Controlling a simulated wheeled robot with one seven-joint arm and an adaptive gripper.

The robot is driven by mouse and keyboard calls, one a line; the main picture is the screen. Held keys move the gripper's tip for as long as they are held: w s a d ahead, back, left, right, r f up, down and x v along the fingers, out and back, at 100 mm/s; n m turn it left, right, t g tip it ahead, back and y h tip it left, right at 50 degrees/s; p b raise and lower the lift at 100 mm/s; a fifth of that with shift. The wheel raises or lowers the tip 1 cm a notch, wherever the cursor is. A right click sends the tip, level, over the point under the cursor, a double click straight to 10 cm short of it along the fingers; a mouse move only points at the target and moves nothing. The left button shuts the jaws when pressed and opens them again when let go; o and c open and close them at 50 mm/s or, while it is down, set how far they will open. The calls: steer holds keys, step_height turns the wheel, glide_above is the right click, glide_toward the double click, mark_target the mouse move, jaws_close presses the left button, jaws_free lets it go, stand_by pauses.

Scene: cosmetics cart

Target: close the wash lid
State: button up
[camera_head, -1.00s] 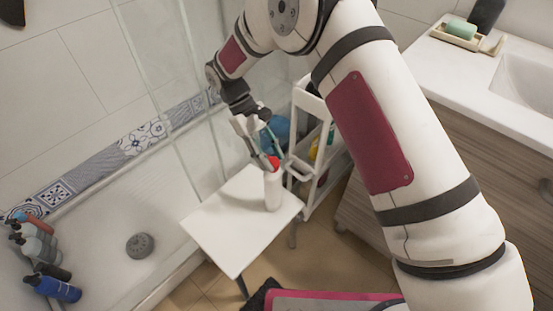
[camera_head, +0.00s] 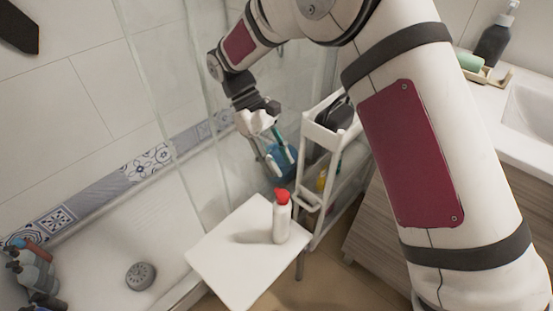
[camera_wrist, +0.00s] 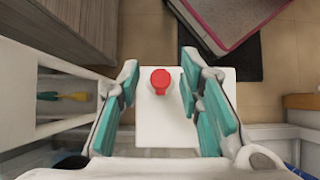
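The wash bottle (camera_head: 281,222) is white and stands upright on a small white table. Its red lid (camera_head: 282,196) is on top; I cannot tell whether the lid's flap is fully down. In the wrist view the red lid (camera_wrist: 161,79) shows from above, between my fingers in the picture and touching neither. My gripper (camera_head: 275,162) is open and empty, above and slightly behind the bottle. In the wrist view my gripper (camera_wrist: 158,68) has its teal finger pads spread wide. The lid hides most of the bottle's body in that view.
The white table (camera_head: 220,262) is otherwise bare. A white shelf cart (camera_head: 325,135) stands close behind it at right. A glass screen and shower tray (camera_head: 180,225) are at left, with several bottles in the corner. A sink counter (camera_head: 500,125) is at right.

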mark_target(277, 189)
steer(key=o, duration=0.4)
step_height(277, 189, up, 4)
steer(key=t+y+p, duration=0.5)
steer(key=y+p, duration=0.1)
steer(key=p, duration=0.7)
steer(key=f, duration=0.4)
steer(key=f+b, duration=0.1)
steer(key=f, duration=0.7)
steer(key=shift+s+d+f, duration=0.15)
steer(key=shift+s+f, duration=0.1)
steer(key=shift+f, duration=0.15)
steer(key=shift+w+f, duration=0.1)
steer(key=shift+f, duration=0.35)
steer(key=shift+w+a+f, duration=0.1)
steer(key=shift+a, duration=0.1)
steer(key=shift+w+a, duration=0.1)
